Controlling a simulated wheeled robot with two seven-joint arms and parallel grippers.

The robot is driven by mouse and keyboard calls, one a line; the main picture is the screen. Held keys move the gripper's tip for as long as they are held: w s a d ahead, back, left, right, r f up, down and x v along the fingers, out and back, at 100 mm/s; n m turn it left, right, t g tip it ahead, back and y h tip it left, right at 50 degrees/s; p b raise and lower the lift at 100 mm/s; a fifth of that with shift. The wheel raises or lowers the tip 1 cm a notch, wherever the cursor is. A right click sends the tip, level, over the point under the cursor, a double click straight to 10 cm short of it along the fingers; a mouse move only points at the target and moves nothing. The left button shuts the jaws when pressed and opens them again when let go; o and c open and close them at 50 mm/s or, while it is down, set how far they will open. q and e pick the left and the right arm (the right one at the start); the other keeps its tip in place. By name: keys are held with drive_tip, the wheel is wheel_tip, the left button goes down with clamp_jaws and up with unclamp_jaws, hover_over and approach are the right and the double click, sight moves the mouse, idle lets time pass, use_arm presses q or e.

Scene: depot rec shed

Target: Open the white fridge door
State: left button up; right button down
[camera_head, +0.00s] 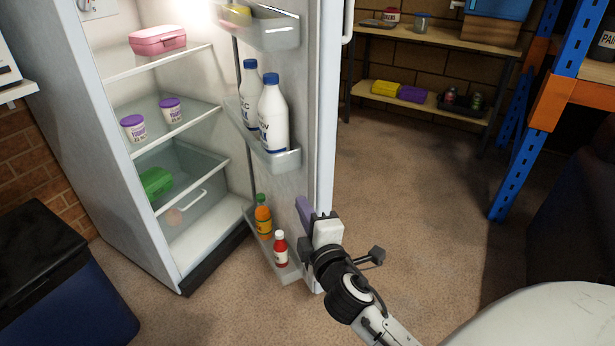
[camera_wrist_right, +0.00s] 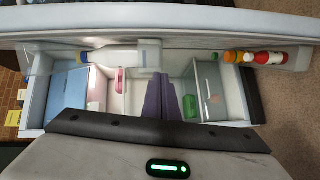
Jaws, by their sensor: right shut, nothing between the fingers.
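The white fridge (camera_head: 120,215) stands at the left in the head view, its interior in plain sight. Its white door (camera_head: 326,120) stands wide open, swung to the right, with the inner shelves facing the interior. The outer handle (camera_head: 348,20) shows at the door's upper free edge. My right gripper (camera_head: 304,207) is beside the door's inner side near the free edge, low down. Its purple fingers (camera_wrist_right: 170,97) are shut with nothing between them. In the wrist view the door (camera_wrist_right: 190,27) runs across the top. I cannot tell whether the fingers touch it. My left gripper is out of view.
Two white bottles (camera_head: 273,115), an orange bottle (camera_head: 263,220) and a red bottle (camera_head: 280,250) stand in the door shelves. A dark blue bin (camera_head: 55,290) is at lower left. A wooden shelf (camera_head: 430,40) and blue-orange rack (camera_head: 515,140) stand behind clear floor.

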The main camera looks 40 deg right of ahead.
sight(310, 163)
drive_tip(key=shift+n+t+h, duration=0.3)
drive_tip(key=shift+n+h, duration=0.2)
drive_tip(key=shift+h, duration=0.1)
drive_tip(key=r+x, duration=0.1)
drive_tip(key=x, duration=0.2)
drive_tip(key=b+x, duration=0.1)
drive_tip(key=x, duration=0.3)
drive_tip(key=r+x, duration=0.1)
drive_tip(key=x, duration=0.3)
drive_tip(key=shift+d+r, duration=0.3)
drive_tip(key=shift+d, duration=0.15)
drive_tip(key=d, duration=0.3)
drive_tip(key=shift+d, duration=0.1)
drive_tip(key=shift+s+d, duration=0.1)
drive_tip(key=shift+d, duration=0.3)
